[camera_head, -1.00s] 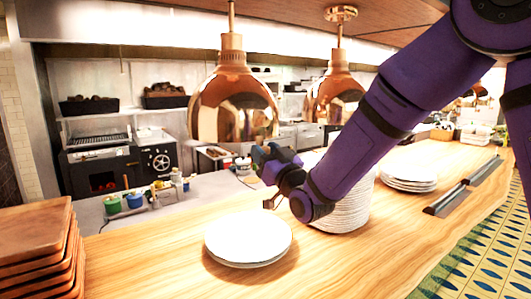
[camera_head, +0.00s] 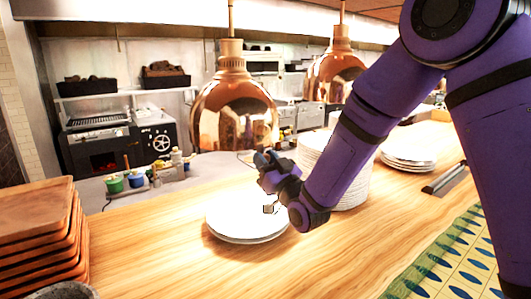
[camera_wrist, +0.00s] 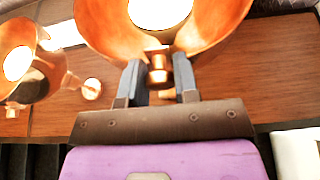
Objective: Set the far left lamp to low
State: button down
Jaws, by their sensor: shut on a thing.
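The leftmost copper lamp (camera_head: 235,115) hangs over the wooden counter in the head view. In the wrist view the lamp (camera_wrist: 95,25) is seen from below, with its bulb glowing white. A small copper knob (camera_wrist: 158,72) shows at its near rim, between the two fingers of my gripper (camera_wrist: 158,85). My gripper is shut on this knob. In the head view my gripper (camera_head: 264,160) is just below the lamp's right rim, above a stack of white plates; its fingertips are hard to make out there.
A low plate stack (camera_head: 245,222) lies under the lamp, and a tall stack (camera_head: 352,185) stands behind my forearm. A second copper lamp (camera_head: 335,75) hangs to the right. Wooden trays (camera_head: 38,235) are piled at the left.

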jog(key=shift+f, duration=0.35)
jog(key=c, duration=0.9)
grip_release()
jog(key=shift+o, duration=0.2)
jog(key=shift+r, duration=0.1)
jog(key=shift+s+d, duration=0.1)
jog(key=v, duration=1)
jog(key=shift+s+d, duration=0.2)
jog(key=shift+s, duration=0.05)
